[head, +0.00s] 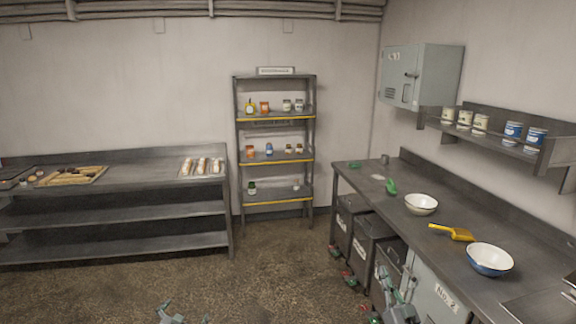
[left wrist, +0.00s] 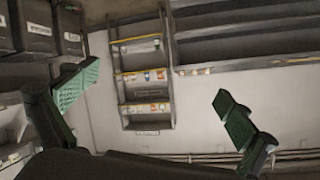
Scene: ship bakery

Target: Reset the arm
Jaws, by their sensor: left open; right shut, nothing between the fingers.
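My left gripper (head: 171,312) shows at the bottom edge of the head view, low over the floor and left of centre. It is open; in the left wrist view its two green fingers (left wrist: 156,84) stand wide apart with nothing between them. My right gripper (head: 395,287) is shut and empty, in front of the lower front of the right counter. Most of both arms is out of view.
A dark bench (head: 130,215) with pastry trays stands at the left, a shelf rack (head: 275,202) with jars at the back. The right counter (head: 395,178) holds a white bowl (head: 421,204), a yellow scoop (head: 455,234) and a blue bowl (head: 490,260). The middle floor is free.

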